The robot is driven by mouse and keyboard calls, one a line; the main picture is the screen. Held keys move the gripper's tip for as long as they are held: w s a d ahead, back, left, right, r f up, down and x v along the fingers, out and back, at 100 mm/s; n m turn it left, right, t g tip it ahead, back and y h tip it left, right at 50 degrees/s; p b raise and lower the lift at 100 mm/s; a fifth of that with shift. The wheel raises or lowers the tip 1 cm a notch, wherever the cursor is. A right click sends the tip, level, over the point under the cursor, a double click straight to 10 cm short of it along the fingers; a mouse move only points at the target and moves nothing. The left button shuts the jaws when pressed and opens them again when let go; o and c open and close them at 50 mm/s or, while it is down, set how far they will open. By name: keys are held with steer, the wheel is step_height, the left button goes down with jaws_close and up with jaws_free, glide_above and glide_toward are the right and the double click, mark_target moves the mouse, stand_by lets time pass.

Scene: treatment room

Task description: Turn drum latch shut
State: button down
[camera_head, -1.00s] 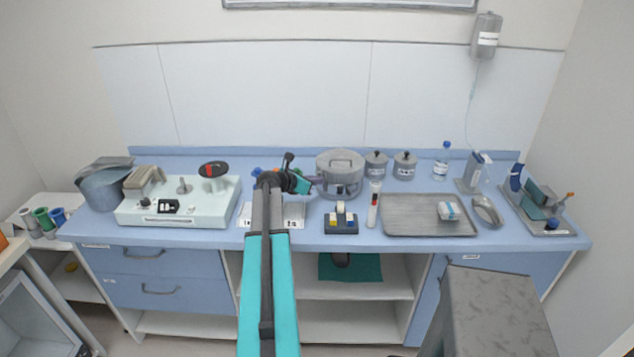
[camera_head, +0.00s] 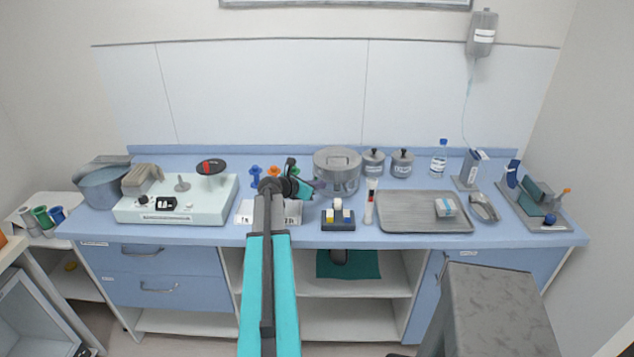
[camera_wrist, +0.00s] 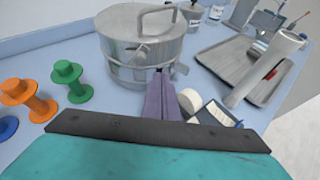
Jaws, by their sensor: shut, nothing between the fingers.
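The drum (camera_head: 338,172) is a round grey metal pot with a lid and top handle, standing at the back of the counter. It fills the upper middle of the wrist view (camera_wrist: 120,62). A small metal latch (camera_wrist: 141,52) with a rounded end sits on its front near the rim; I cannot tell its exact turn position. My gripper (camera_head: 319,185) is at the drum's front left. In the wrist view, its purple fingers (camera_wrist: 160,78) are together and empty, with tips close to the drum's front below the latch. Contact cannot be told.
Orange (camera_wrist: 27,98) and green (camera_wrist: 72,82) spools stand left of the drum. Two lidded canisters (camera_head: 374,164) stand beside the drum.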

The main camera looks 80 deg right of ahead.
steer(key=w+a+r+b, duration=0.1)
steer(key=w+a+b, duration=0.1)
steer(key=w+a, duration=0.3)
steer(key=shift+w+a+b, duration=0.3)
steer(key=shift+w+a, duration=0.05)
steer(key=shift+w, duration=0.75)
steer(key=shift+r, duration=0.1)
